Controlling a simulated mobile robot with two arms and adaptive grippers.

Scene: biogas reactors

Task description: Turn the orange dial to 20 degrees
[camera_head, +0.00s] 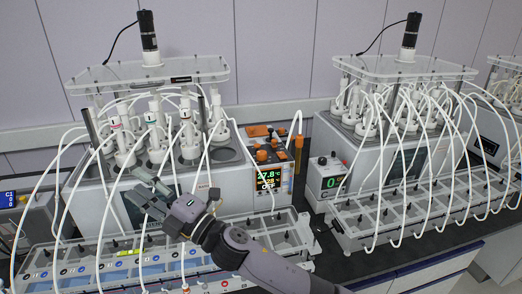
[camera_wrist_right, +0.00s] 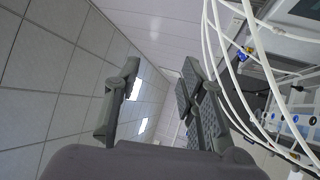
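The control unit with the lit display (camera_head: 268,180) stands at mid-picture in the head view; its top line reads about 27.8. Several small orange parts (camera_head: 263,155) sit on and above it. Which one is the orange dial, and its angle, I cannot tell at this size. My right gripper (camera_head: 137,185) is left of the display, over the front of the left reactor bath, clear of the orange parts. Its two fingers are apart with nothing between them, as the right wrist view also shows (camera_wrist_right: 157,85). That view shows no dial. My left gripper is not in view.
Reactor bottles with many white hoses stand in the left bath (camera_head: 110,205) and beneath the right clear plate (camera_head: 400,68). Hoses hang close around my right gripper. A box with a green 0 (camera_head: 330,182) stands right of the display. Trays of compartments (camera_head: 285,240) line the front.

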